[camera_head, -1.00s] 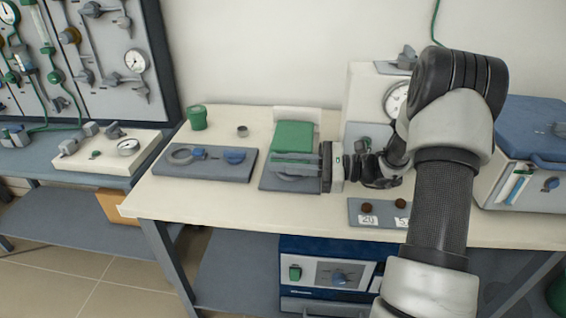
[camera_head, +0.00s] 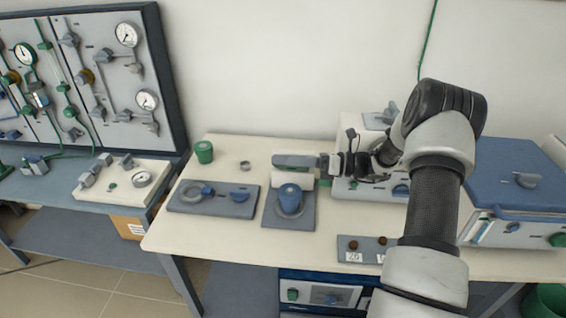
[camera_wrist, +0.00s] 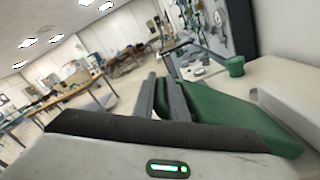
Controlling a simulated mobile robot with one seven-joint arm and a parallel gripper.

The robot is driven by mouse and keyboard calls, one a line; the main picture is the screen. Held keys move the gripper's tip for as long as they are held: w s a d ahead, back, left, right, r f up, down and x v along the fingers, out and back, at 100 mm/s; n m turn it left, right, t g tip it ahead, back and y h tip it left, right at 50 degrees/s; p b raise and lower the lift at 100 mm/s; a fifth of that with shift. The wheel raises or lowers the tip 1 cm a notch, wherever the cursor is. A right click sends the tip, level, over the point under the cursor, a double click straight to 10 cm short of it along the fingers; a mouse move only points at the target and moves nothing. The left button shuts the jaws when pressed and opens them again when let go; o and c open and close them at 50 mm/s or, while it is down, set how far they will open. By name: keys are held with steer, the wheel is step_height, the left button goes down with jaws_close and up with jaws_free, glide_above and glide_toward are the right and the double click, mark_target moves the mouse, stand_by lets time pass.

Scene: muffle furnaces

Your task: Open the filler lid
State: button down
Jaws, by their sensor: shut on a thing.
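The blue-topped round filler (camera_head: 290,198) stands on a grey plate (camera_head: 287,221) on the table, its top in plain view. My gripper (camera_head: 278,161) is just behind and above it, pointing left, with its jaws closed. It appears shut on the filler lid, but the held part is mostly hidden by the fingers in both views. In the wrist view, a green panel (camera_wrist: 235,118) lies close along the right-hand finger.
A grey plate with a ring and blue knob (camera_head: 240,195) lies to the left. A green cup (camera_head: 204,152) and a small ring (camera_head: 245,165) stand behind it. A white unit with a blue knob (camera_head: 400,190) is close on the right.

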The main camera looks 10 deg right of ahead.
steer(key=shift+w+d+r+m+p, duration=0.25)
steer(key=shift+w+r+m+p, duration=0.2)
steer(key=shift+w+r, duration=0.15)
steer(key=shift+w+d+r+m+p, duration=0.2)
steer(key=shift+w+r+m+p, duration=0.1)
steer(key=shift+w+r+m, duration=0.25)
steer(key=shift+w+d+r+p, duration=0.15)
steer(key=shift+w+r, duration=0.1)
steer(key=shift+w, duration=0.2)
steer(key=shift+w+d+r+p, duration=0.1)
steer(key=shift+w+r+p, duration=0.1)
steer(key=shift+w, duration=0.25)
steer(key=c, duration=2)
jaws_free()
steer(key=shift+c, duration=0.2)
steer(key=shift+d, duration=0.1)
steer(key=v, duration=0.7)
steer(key=shift+d+b, duration=0.15)
steer(key=shift+b, duration=0.3)
